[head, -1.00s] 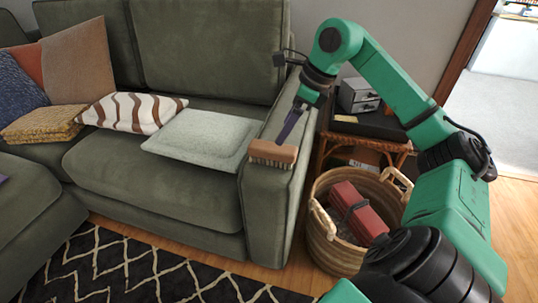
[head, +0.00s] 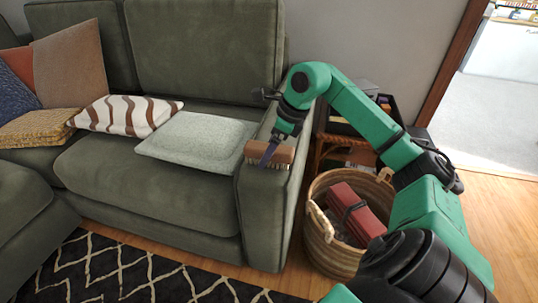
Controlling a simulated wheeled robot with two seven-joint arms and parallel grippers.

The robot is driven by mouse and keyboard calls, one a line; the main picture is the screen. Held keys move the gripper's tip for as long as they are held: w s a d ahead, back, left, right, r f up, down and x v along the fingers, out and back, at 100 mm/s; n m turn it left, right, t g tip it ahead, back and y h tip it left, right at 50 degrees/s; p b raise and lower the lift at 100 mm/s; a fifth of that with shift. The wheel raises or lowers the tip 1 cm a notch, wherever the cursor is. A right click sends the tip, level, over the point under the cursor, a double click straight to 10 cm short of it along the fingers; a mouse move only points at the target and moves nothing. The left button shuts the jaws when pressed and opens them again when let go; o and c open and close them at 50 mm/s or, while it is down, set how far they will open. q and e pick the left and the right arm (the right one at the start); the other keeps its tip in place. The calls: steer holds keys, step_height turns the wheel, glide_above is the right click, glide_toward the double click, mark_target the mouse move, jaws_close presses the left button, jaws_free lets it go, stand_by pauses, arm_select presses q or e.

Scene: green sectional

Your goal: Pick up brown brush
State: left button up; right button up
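The brown brush (head: 284,155) has a wooden back and pale bristles. It lies bristles down on the front of the green sofa's right armrest (head: 261,205). My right gripper (head: 267,156) comes down from above, and its dark finger crosses in front of the brush's near side. Only one finger shows clearly, so I cannot tell whether the gripper is open or shut, or whether it touches the brush. My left gripper is not in view.
A wicker basket (head: 318,222) with a red case (head: 357,212) stands on the floor right of the armrest. A side table is behind it. Pale, striped (head: 122,115) and yellow cushions lie on the sofa. A patterned black rug (head: 120,272) is in front.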

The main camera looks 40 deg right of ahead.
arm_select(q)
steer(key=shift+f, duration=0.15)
arm_select(e)
steer(key=shift+f, duration=0.2)
jaws_close()
steer(key=shift+r, duration=0.2)
steer(key=shift+r+p, duration=0.35)
step_height(320, 180, up, 4)
steer(key=shift+f+p, duration=0.2)
steer(key=shift+p, duration=0.6)
step_height(320, 180, up, 9)
steer(key=p, duration=0.5)
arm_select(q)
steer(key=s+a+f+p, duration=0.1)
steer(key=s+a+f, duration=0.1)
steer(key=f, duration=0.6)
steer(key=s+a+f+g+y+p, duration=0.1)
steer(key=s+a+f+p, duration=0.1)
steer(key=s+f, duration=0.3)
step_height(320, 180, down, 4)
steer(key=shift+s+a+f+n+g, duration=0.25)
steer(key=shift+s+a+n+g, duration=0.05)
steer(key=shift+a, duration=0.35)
arm_select(e)
step_height(320, 180, up, 7)
glide_above(264, 145)
steer(key=s, duration=0.1)
steer(key=shift+s+d, duration=0.1)
steer(key=shift+d, duration=0.2)
